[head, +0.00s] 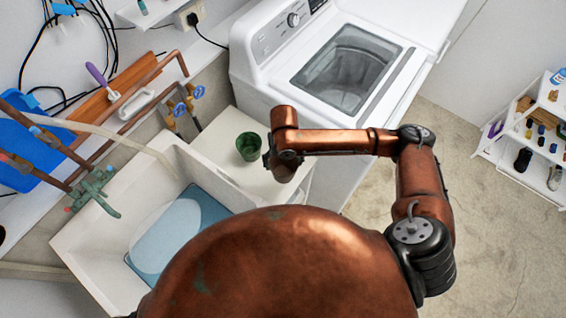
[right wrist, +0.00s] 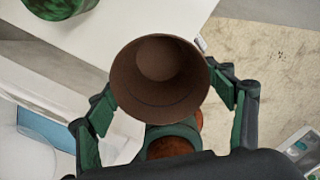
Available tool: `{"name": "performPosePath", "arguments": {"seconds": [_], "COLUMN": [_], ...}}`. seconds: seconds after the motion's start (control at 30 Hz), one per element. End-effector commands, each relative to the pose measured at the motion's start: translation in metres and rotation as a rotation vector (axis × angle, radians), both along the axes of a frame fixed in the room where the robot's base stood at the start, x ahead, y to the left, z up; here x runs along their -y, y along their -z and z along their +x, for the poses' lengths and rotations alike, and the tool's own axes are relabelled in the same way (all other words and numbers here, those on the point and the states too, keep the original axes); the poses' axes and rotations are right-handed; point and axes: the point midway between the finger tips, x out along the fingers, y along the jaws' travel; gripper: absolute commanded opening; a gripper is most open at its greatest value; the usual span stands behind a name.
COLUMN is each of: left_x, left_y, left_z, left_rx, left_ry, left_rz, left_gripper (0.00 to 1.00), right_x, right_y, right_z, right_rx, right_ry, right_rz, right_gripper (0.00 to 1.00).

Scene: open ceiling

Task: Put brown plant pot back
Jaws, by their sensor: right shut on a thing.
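The brown plant pot (right wrist: 160,82) shows in the right wrist view, with its round open mouth facing the camera. My right gripper (right wrist: 165,95) is shut on it, with one green finger on each side of the pot. In the head view, my right gripper (head: 267,156) is mostly hidden by my wrist, over the white counter beside the sink. I cannot make out the brown pot in the head view. A green pot (head: 249,146) stands on the counter just left of my right gripper; part of it shows in the right wrist view (right wrist: 58,6). My left gripper is not in view.
The white counter (head: 226,122) lies between the sink (head: 85,244) and the white washing machine (head: 262,88). Copper pipes and a tap (head: 95,190) stand behind. A shelf (head: 536,128) is at far right.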

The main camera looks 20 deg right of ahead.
Motion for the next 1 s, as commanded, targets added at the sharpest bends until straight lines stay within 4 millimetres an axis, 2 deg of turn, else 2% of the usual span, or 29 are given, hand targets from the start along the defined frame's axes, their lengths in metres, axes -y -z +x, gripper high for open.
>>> {"name": "performPosePath", "arguments": {"seconds": [0.03, 0.1, 0.3, 0.53, 0.73, 1.0], "left_x": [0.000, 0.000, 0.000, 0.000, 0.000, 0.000], "left_y": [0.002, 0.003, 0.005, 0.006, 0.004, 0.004], "left_z": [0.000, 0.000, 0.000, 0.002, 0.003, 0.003], "left_rx": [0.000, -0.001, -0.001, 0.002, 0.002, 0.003], "left_ry": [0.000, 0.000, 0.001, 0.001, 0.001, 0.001], "left_rz": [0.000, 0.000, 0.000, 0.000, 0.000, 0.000], "left_gripper": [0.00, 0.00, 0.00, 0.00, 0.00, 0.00], "right_x": [0.001, 0.004, 0.008, 0.011, 0.011, 0.011], "right_y": [0.013, 0.026, 0.048, 0.060, 0.087, 0.088], "right_z": [0.007, 0.017, 0.036, 0.045, 0.043, 0.044], "right_rx": [-0.005, -0.004, -0.002, -0.002, -0.004, -0.001], "right_ry": [0.004, 0.004, 0.003, 0.003, 0.003, 0.002], "right_rz": [0.001, -0.001, 0.001, -0.001, -0.001, 0.000], "right_gripper": [0.43, 0.43, 0.43, 0.43, 0.43, 0.43]}}
